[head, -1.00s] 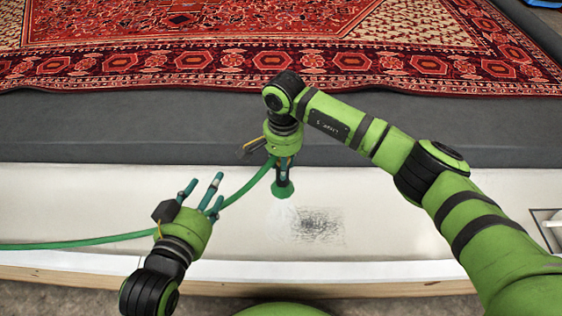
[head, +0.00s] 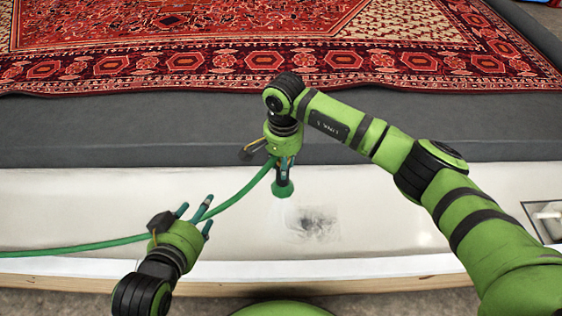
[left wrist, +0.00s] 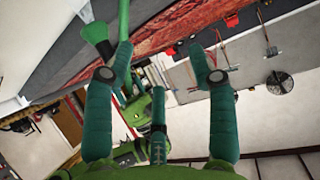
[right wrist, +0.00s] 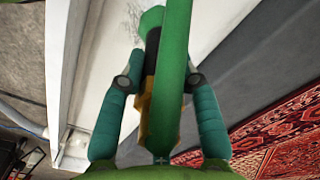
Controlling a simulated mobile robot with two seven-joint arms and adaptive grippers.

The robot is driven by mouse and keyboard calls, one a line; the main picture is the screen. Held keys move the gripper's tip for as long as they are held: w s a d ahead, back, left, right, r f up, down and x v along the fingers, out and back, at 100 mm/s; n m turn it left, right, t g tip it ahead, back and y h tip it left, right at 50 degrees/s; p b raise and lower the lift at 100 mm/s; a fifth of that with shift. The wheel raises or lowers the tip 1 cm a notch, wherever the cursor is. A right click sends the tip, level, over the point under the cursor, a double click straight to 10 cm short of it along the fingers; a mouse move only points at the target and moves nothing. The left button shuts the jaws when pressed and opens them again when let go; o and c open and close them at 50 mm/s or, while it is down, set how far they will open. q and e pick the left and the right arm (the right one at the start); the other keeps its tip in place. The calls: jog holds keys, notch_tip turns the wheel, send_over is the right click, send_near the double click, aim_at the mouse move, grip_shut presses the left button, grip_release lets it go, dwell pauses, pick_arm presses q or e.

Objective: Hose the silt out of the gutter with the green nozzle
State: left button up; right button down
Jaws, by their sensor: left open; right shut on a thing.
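My right gripper (head: 283,168) is shut on the green nozzle (head: 283,188), whose flared end points down over the pale gutter (head: 95,205). In the right wrist view the nozzle (right wrist: 148,75) sits between the fingers, partly hidden by the green hose (right wrist: 175,60). A dark, smudged silt patch (head: 318,226) lies in the gutter, just right of and nearer than the nozzle end. The hose (head: 75,246) runs from the nozzle to the left edge, passing by my left gripper (head: 203,212). That gripper is open, its fingers spread, with nothing visibly held.
A red patterned rug (head: 190,65) lies on the dark grey surface (head: 120,130) beyond the gutter. A white ledge and wooden edge (head: 400,282) border the near side. A dark-framed opening with a white fitting (head: 547,218) is at the gutter's right end. The gutter is clear between silt and opening.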

jog(key=shift+d+p, duration=0.3)
jog(key=shift+d, duration=0.25)
jog(key=shift+d+p, duration=0.3)
jog(key=shift+d, duration=0.3)
pick_arm(q)
jog(key=shift+s+a+f+n+g+y+p, duration=0.7)
jog(key=shift+s+a+f+g, duration=1.85)
jog(key=shift+s+f+g, duration=2.5)
notch_tip(320, 180, down, 13)
jog(key=s+p, duration=0.3)
jog(key=p, duration=0.2)
jog(key=shift+r+m+t+y+p, duration=0.2)
jog(key=shift+m+t+y+p, duration=0.1)
jog(key=shift+t+p, duration=0.1)
pick_arm(e)
jog(key=d+r, duration=0.2)
jog(key=d, duration=0.7)
jog(key=s+d+r, duration=0.1)
jog(key=d+r, duration=0.1)
jog(key=d, duration=0.7)
jog(key=shift+d, duration=0.25)
jog(key=shift+s, duration=0.1)
